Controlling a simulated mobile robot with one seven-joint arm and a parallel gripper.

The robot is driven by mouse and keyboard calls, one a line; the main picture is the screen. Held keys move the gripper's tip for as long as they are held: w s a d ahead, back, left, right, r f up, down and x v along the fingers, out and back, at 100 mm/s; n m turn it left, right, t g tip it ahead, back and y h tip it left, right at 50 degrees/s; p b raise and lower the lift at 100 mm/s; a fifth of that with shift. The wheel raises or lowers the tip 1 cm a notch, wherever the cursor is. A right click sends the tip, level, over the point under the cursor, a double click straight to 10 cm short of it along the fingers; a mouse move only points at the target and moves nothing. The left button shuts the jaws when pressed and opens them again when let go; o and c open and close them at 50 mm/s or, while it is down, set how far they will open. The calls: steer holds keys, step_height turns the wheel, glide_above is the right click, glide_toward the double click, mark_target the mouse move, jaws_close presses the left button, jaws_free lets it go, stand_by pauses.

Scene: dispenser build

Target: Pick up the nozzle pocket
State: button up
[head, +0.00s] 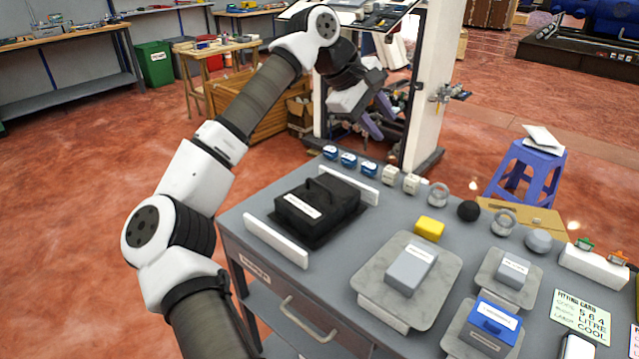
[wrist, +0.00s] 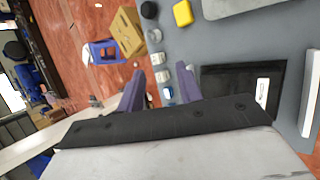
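I cannot tell for sure which thing is the nozzle pocket, as the labels are too small to read. A black block with a white label (head: 330,205) lies on a black mat (head: 295,234) on the grey bench. A grey labelled box (head: 411,268) sits on a marble-look plate. A smaller grey box (head: 513,270) and a blue box (head: 494,315) sit on plates to its right. My gripper (head: 378,116) is above the bench's far edge, apart from all of these. In the wrist view my gripper (wrist: 160,70) has its two purple fingers spread with nothing held between them.
White bars (head: 276,241) flank the mat. A row of small parts lines the bench's far edge, including white cubes (head: 390,174) and a black ball (head: 468,210). A yellow block (head: 430,228) lies near them. A white post (head: 433,80) stands behind the bench.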

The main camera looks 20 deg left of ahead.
steer(key=s+a+f+g+y, duration=0.2)
steer(key=a+y, duration=0.3)
steer(key=a, duration=0.8)
steer(key=p, duration=0.2)
glide_above(319, 184)
steer(key=s+a+x, duration=0.1)
steer(key=s+x, duration=0.1)
steer(key=x, duration=0.6)
steer(key=shift+n, duration=0.3)
steer(key=shift+s+a+p+x, duration=0.15)
steer(key=shift+p+x, duration=0.2)
steer(key=shift+x, duration=0.7)
steer(key=shift+s+a+p+x, duration=0.15)
steer(key=shift+p+x, duration=0.25)
steer(key=shift+x, duration=0.6)
steer(key=shift+s+a+p+x, duration=0.1)
steer(key=shift+s+p+x, duration=0.2)
steer(key=shift+x, duration=0.75)
steer(key=shift+w+f, duration=0.1)
steer(key=shift+f, duration=0.05)
jaws_close()
